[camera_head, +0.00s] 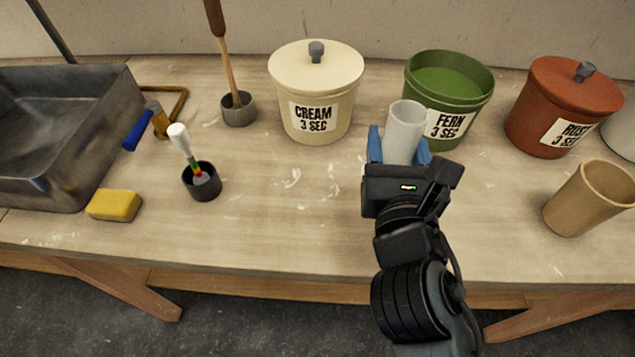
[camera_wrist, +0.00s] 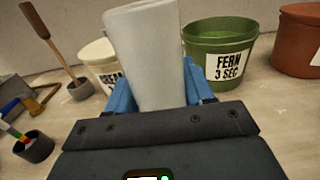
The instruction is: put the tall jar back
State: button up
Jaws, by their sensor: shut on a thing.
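A tall pale grey-white jar (camera_head: 404,130) is held between the blue fingers of my gripper (camera_head: 400,148). The jar also shows large and slightly tilted in the wrist view (camera_wrist: 148,50), where the blue fingers (camera_wrist: 160,95) flank it. My gripper is shut on the jar, in front of the green FERN bucket (camera_head: 449,85) and to the right of the CREAM bucket (camera_head: 315,95). The jar's lower end is hidden by the gripper, so I cannot tell whether it touches the table.
A lidded rust-red bucket (camera_head: 562,108) and a tan cup (camera_head: 590,198) stand at the right. At the left are a metal sink (camera_head: 65,125), a yellow sponge (camera_head: 114,206), a black cup (camera_head: 202,185) and a grey pot with a stick (camera_head: 239,108). The middle table is clear.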

jog(key=shift+w+a+f, duration=0.15)
jog(key=shift+a+f, duration=0.15)
jog(key=shift+f, duration=0.05)
jog(key=w+a+f, duration=0.1)
jog(key=a+f, duration=0.1)
jog(key=a, duration=0.1)
jog(key=w+a+f+b, duration=0.1)
jog(key=a+f, duration=0.1)
jog(key=a, duration=0.2)
jog(key=a+f+b, duration=0.1)
jog(key=a+f, duration=0.1)
jog(key=a, duration=0.1)
jog(key=shift+w+a+f, duration=0.15)
jog(key=shift+w, duration=0.25)
jog(key=shift+f+b, duration=0.5)
jog(key=shift+f, duration=1.5)
jog(key=shift+f, duration=0.15)
jog(key=o, duration=1.3)
jog(key=shift+c, duration=0.2)
jog(key=s+b, duration=0.1)
jog(key=s, duration=1.1)
jog(key=shift+a, duration=0.2)
